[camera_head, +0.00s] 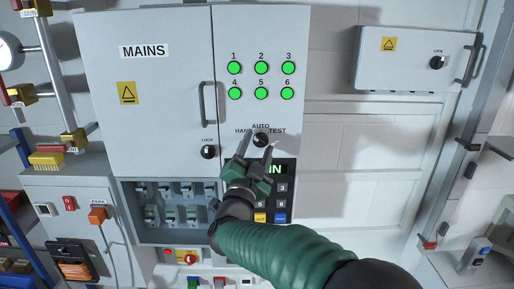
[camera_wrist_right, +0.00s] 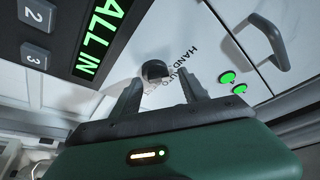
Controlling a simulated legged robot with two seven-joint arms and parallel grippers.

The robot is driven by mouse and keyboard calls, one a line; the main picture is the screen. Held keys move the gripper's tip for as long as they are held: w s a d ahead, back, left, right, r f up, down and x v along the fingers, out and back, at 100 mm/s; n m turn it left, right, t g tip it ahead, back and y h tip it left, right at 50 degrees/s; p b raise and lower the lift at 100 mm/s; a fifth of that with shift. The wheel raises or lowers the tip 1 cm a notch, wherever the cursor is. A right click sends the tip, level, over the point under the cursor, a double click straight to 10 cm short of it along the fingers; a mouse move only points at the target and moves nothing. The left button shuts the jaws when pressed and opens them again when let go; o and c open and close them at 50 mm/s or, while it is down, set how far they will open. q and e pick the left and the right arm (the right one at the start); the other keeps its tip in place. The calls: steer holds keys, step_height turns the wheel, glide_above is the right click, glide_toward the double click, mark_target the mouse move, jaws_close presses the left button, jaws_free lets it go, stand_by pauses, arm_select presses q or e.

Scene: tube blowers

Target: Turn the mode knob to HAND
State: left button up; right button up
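The mode knob (camera_head: 261,140) is a small black round knob on the grey cabinet, under the labels HAND, AUTO and TEST. It also shows in the right wrist view (camera_wrist_right: 156,70), just beyond and between my fingertips. My right gripper (camera_head: 257,147) is in front of the panel just below the knob, its two fingers apart on either side of it. In the right wrist view my right gripper (camera_wrist_right: 162,88) is open with nothing held. I cannot tell whether a fingertip touches the knob, nor which way it points. My left gripper is not in view.
Several green lights (camera_head: 261,93) sit above the knob. A keypad with a green display (camera_head: 275,170) lies below it, close to my gripper. A door handle (camera_head: 208,103) and a black lock knob (camera_head: 208,152) are to the left. A smaller cabinet (camera_head: 412,62) hangs at right.

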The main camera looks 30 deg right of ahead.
steer(key=shift+s+a+f, duration=0.15)
steer(key=shift+a+f, duration=0.1)
steer(key=b+v, duration=0.6)
steer(key=v, duration=1)
steer(key=shift+r, duration=0.2)
steer(key=shift+s, duration=0.1)
